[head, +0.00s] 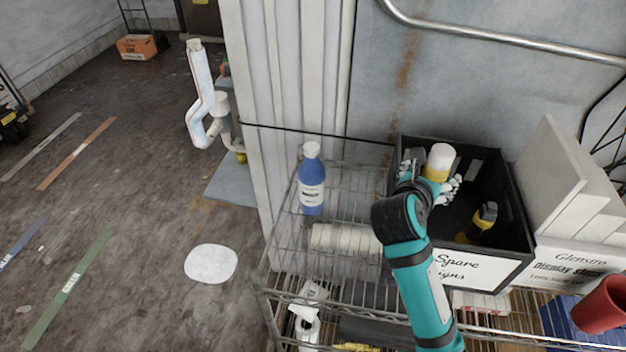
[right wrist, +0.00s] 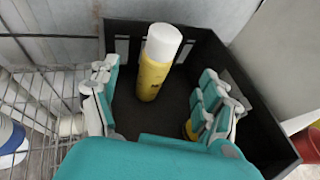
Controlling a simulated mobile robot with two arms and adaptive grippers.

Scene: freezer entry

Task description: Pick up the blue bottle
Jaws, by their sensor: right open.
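The blue bottle (head: 312,182), with a white cap and a white label, stands upright on the wire shelf, left of the black bin. My right gripper (head: 432,180) is over the black bin (head: 487,265), to the right of the bottle and apart from it. Its fingers are spread and hold nothing. In the right wrist view a yellow can (right wrist: 153,78) with a white cap stands in the bin between the open fingers (right wrist: 160,92); I cannot tell if they touch it. My left gripper is not in view.
A yellow and black item (head: 484,222) lies in the bin. White rolled or stacked items (head: 345,238) sit in front of the bottle. White boxes (head: 570,200) and a red cup-like thing (head: 602,305) are at right. A wall panel stands behind the shelf.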

